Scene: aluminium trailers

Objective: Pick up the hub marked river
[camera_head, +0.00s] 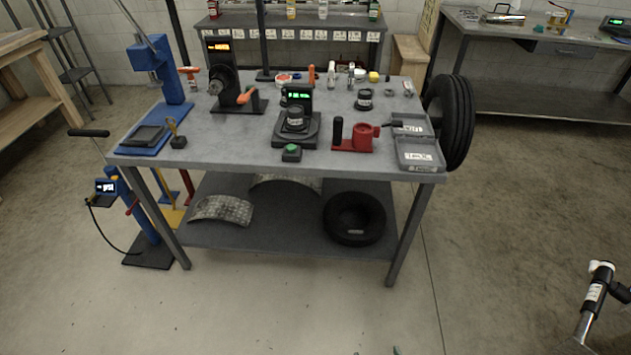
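Two short dark round parts that look like hubs are on the grey workbench (220,140). One hub-like part (296,119) sits on a black scale (309,133) with a green-lit display. The other hub-like part (365,98) stands on the bench top to the right and farther back. Both have pale labels too small to read, so I cannot tell which is marked river. I cannot make out my gripper in this view.
A red fixture (352,140), a grey case (420,155) and a green button (291,153) line the bench's front. A blue press (160,75) stands left. A tyre (354,219) lies on the lower shelf.

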